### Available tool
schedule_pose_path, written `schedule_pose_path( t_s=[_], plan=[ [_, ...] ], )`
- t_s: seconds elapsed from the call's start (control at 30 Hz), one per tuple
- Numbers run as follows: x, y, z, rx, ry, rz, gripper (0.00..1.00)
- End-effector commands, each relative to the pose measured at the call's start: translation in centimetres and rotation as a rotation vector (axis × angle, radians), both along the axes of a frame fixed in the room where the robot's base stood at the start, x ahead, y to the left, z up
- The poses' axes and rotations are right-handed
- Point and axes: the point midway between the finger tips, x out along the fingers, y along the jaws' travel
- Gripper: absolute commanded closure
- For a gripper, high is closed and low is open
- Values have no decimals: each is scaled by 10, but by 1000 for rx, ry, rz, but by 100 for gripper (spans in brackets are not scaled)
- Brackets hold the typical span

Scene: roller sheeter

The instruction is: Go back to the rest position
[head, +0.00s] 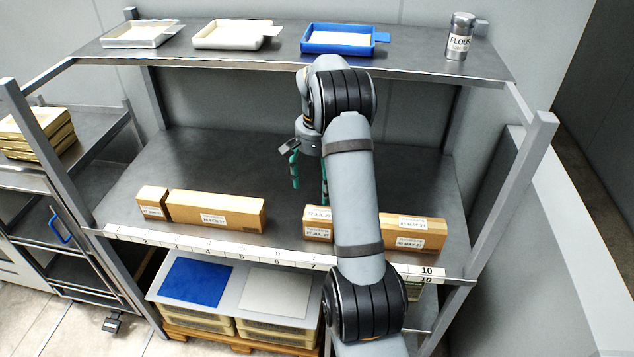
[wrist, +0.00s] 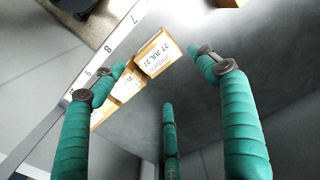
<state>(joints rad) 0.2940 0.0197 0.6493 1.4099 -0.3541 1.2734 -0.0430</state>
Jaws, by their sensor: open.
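My gripper (head: 309,178) hangs over the middle shelf (head: 225,165), behind the row of cardboard boxes. Its green fingers point down and look empty in the head view. In the wrist view my gripper (wrist: 160,62) shows green ribbed fingers spread apart with nothing between them. A small box labelled "27 JUL 27" (wrist: 158,53) lies beyond the fingertips, apart from them. My arm partly hides the boxes at the right of the middle shelf.
Boxes stand at the front left (head: 216,211) and right (head: 415,232) of the shelf, behind a numbered strip (head: 215,246). The top shelf holds white trays (head: 230,35), a blue tray (head: 338,48) and a flour shaker (head: 460,36). The shelf's back left is clear.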

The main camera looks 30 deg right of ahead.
Motion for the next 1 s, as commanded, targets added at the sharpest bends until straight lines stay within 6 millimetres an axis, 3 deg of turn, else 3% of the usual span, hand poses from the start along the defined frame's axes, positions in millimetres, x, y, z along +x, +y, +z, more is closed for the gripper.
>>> schedule_pose_path(
  t_s=[0.27, 0.47, 1.0],
  plan=[
    [0, 0, -1, 1, 1, -1, 26],
    [-1, 0, -18, 2, 4, -1, 26],
    [-1, 0, -127, 1, 3, -2, 26]
  ],
)
